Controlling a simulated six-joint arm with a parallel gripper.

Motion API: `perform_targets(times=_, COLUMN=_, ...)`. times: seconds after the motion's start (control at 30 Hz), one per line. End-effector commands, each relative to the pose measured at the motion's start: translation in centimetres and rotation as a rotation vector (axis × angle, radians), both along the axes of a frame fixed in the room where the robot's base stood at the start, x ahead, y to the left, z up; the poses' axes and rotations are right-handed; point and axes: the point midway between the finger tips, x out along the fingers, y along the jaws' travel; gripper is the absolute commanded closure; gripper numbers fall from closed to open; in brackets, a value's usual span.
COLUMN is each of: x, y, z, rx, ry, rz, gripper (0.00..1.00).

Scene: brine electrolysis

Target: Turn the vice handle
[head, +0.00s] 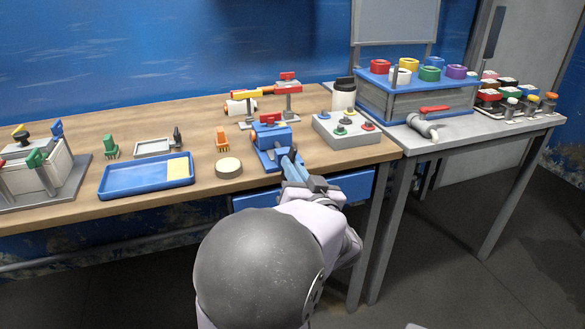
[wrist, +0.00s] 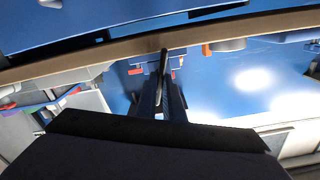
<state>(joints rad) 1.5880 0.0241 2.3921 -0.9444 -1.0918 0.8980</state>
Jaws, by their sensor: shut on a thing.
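The blue vice (head: 271,136), with a red piece on top, stands at the front edge of the wooden bench. In the wrist view, part of its blue body (wrist: 142,60) shows beyond the bench edge. My gripper (head: 291,166) reaches up to the front of the vice from below right. In the wrist view my gripper (wrist: 165,98) is shut on a thin dark bar, the vice handle (wrist: 163,60), which stands between the fingers. The gripped end of the handle is mostly hidden by the fingers.
A grey button box (head: 344,135) stands close on the right. A red-topped stand (head: 288,98) is behind. A blue drawer front (head: 348,187) sits below the bench edge.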

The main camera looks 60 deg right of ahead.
Motion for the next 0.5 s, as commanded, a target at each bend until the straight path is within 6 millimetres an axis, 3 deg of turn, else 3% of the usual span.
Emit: perform_targets(times=0.5, x=0.1, y=0.13, z=-0.24, rx=-0.3, ry=0.301, rz=-0.001, gripper=1.0)
